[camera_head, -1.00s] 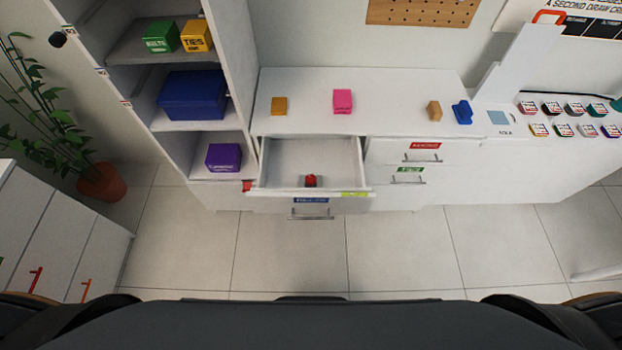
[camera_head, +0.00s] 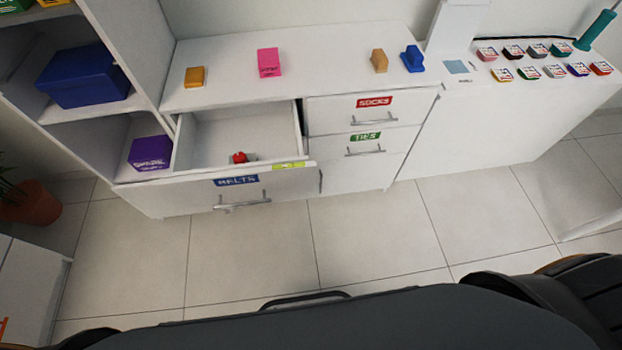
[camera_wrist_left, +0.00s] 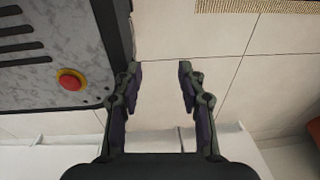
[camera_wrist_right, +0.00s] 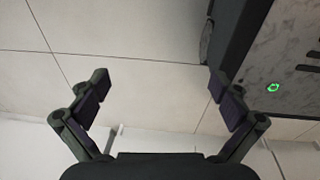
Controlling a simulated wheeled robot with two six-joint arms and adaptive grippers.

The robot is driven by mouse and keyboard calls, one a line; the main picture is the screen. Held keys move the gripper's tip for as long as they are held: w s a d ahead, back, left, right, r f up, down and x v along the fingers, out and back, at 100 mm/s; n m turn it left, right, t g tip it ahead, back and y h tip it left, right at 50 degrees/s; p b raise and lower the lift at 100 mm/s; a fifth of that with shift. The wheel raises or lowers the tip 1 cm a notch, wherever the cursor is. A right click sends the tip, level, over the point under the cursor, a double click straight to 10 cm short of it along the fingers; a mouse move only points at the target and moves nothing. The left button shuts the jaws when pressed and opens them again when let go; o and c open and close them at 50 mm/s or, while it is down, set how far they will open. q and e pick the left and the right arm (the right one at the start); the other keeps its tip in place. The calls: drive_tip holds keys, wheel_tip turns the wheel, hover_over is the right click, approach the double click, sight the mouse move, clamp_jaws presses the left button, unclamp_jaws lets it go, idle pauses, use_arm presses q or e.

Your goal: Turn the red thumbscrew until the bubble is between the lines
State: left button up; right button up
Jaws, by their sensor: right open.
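A small red thumbscrew (camera_head: 239,157) sits inside the open top-left drawer (camera_head: 215,135), close to its front wall. A yellow-green strip (camera_head: 289,165), perhaps the bubble level, is on the drawer's front edge at its right end; a bubble and lines are too small to make out. My left gripper (camera_wrist_left: 160,75) is open and empty above the floor in the left wrist view. My right gripper (camera_wrist_right: 158,85) is open and empty above the floor in the right wrist view. Neither gripper shows in the head view, and both are away from the drawer.
A purple box (camera_head: 150,152) is left of the drawer. Closed drawers are at right. Bare tiled floor (camera_head: 260,245) lies before the cabinet.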

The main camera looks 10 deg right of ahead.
use_arm(q)
drive_tip(key=shift+a+f+p, duration=0.15)
drive_tip(key=shift+a+p, duration=0.2)
drive_tip(key=shift+a, duration=0.45)
use_arm(e)
drive_tip(key=shift+a, duration=0.7)
use_arm(q)
drive_tip(key=shift+a, duration=0.2)
use_arm(e)
drive_tip(key=shift+a, duration=0.2)
drive_tip(key=shift+a, duration=0.25)
